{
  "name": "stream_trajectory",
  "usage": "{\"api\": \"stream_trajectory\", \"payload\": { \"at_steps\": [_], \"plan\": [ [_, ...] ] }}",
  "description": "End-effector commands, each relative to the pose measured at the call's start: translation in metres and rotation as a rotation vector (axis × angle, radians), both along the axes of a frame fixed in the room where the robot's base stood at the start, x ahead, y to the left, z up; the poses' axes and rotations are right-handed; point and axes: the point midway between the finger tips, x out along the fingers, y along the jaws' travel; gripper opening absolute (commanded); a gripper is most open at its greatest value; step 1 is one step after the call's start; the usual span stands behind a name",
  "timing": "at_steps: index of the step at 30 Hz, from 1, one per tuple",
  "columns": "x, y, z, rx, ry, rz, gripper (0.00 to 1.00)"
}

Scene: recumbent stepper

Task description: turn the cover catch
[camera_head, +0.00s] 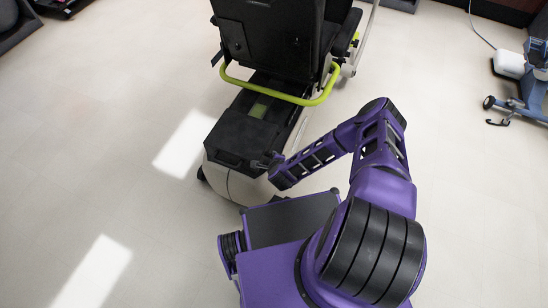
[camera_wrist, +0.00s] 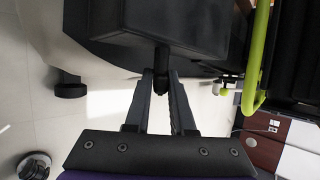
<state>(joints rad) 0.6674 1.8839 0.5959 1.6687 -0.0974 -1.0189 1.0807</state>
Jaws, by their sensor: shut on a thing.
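The recumbent stepper's black rear cover (camera_head: 240,137) sits low behind the seat. It also fills the top of the wrist view (camera_wrist: 200,28). A small dark catch (camera_wrist: 161,57) sticks out from the cover's edge in the wrist view. My gripper (camera_wrist: 160,78) has its two fingers closed on this catch, one on each side of it. In the head view my gripper (camera_head: 266,165) is at the cover's near right edge, and the catch is too small and dark to make out there. The fingertips hide part of the catch.
The black seat (camera_head: 275,35) rises beyond the cover, with a yellow-green bar (camera_head: 290,99) curving behind it. The bar also shows at the right in the wrist view (camera_wrist: 257,60). A blue machine (camera_head: 530,80) stands far right. The floor to the left is clear.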

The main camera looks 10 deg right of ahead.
Motion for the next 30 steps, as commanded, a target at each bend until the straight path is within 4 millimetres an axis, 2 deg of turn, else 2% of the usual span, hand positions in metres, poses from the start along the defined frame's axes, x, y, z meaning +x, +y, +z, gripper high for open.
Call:
{"api": "stream_trajectory", "payload": {
  "at_steps": [18, 19, 23, 24, 30],
  "plan": [
    [0.001, -0.0006, -0.0002, -0.028, -0.037, -0.001, 0.0],
    [0.001, -0.0006, -0.0002, -0.027, -0.037, -0.001, 0.26],
    [0.0007, -0.0004, -0.0004, -0.027, -0.036, -0.001, 0.49],
    [0.0005, -0.0005, -0.0004, -0.027, -0.036, -0.001, 0.52],
    [0.0001, -0.0003, -0.0006, -0.027, -0.035, -0.001, 0.52]
  ]
}}
